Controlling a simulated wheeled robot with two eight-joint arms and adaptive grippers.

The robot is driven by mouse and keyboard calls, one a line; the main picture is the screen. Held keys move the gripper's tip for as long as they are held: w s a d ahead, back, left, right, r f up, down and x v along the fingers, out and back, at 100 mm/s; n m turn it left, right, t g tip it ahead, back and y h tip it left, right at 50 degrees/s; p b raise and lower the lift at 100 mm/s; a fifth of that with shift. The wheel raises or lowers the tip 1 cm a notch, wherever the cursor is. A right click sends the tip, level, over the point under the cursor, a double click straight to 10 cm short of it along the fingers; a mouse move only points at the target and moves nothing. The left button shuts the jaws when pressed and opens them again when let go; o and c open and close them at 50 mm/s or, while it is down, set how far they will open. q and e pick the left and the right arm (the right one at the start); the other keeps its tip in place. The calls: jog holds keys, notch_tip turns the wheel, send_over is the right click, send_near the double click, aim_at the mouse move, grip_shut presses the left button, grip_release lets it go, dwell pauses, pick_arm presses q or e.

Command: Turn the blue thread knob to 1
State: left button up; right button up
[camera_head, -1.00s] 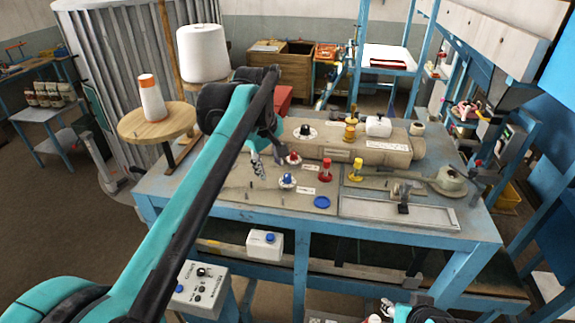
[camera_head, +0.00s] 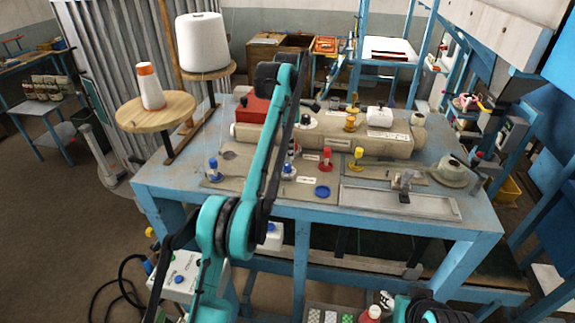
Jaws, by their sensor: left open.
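The blue thread knob (camera_head: 288,170) is a small blue cap on a white dial on the bench plate, partly behind my left arm. A knob with a red top and a white dial sits just behind it, largely covered by the arm. My left arm (camera_head: 266,152) reaches up across the bench from the bottom, with its dark wrist (camera_head: 268,76) above the red box. The left gripper is open, but its fingers are mostly hidden behind the arm, so I cannot tell their exact distance from the knob.
A blue post (camera_head: 213,170) stands left of the knob. Red (camera_head: 326,160) and yellow (camera_head: 357,158) posts and a flat blue disc (camera_head: 322,191) are to the right. A long beige cylinder (camera_head: 340,142) lies behind. Thread cones (camera_head: 202,45) stand on wooden discs at left.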

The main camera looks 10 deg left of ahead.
aim_at(288, 164)
pick_arm(q)
jog(key=shift+f, duration=2.85)
grip_shut()
